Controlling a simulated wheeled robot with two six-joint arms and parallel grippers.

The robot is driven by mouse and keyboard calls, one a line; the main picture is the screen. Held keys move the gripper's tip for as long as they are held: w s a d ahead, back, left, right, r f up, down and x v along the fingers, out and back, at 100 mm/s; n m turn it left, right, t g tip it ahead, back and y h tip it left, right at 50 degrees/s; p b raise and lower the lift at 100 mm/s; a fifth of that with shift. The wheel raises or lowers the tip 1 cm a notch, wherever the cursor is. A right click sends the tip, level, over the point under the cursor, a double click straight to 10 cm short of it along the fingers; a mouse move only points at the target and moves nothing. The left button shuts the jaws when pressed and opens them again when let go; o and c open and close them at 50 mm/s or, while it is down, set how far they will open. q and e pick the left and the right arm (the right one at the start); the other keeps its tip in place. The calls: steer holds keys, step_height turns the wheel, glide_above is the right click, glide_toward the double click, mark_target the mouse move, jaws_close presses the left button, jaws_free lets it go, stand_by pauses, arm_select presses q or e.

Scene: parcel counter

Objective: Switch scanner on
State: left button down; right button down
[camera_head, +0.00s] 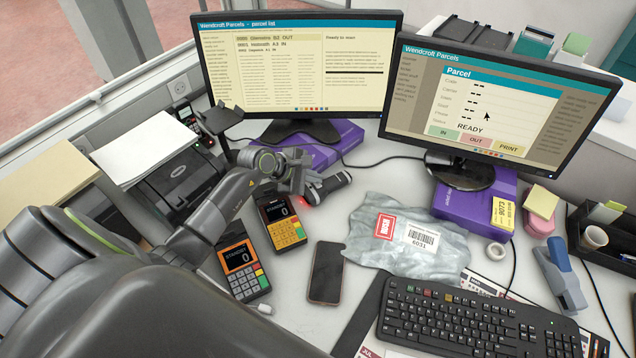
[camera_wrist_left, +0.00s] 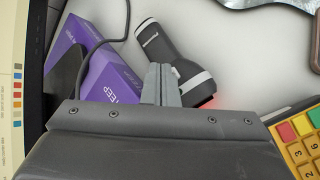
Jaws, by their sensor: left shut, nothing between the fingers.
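The scanner (camera_head: 333,185), a dark handheld reader with a light grey band, lies on the counter in front of the left monitor. A red glow shows at its head end. In the left wrist view the scanner (camera_wrist_left: 165,50) lies beyond my fingertips, with the red glow at its lower right end. My left gripper (camera_head: 306,182) is shut and empty, close to the scanner's head; in the wrist view its grey fingers (camera_wrist_left: 160,83) overlap the scanner's edge. I cannot tell whether they touch. My right gripper is in neither view.
A yellow card terminal (camera_head: 281,220) and an orange-screened one (camera_head: 241,268) stand just in front of my left gripper. A purple box (camera_head: 340,138) lies behind it. A grey parcel bag (camera_head: 400,240), a phone (camera_head: 326,272) and a keyboard (camera_head: 470,320) occupy the right and front.

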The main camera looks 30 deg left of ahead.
mark_target(313, 186)
arm_select(q)
steer(key=shift+r, duration=0.55)
step_height(313, 186, up, 6)
steer(key=p, duration=0.4)
stand_by(0.5)
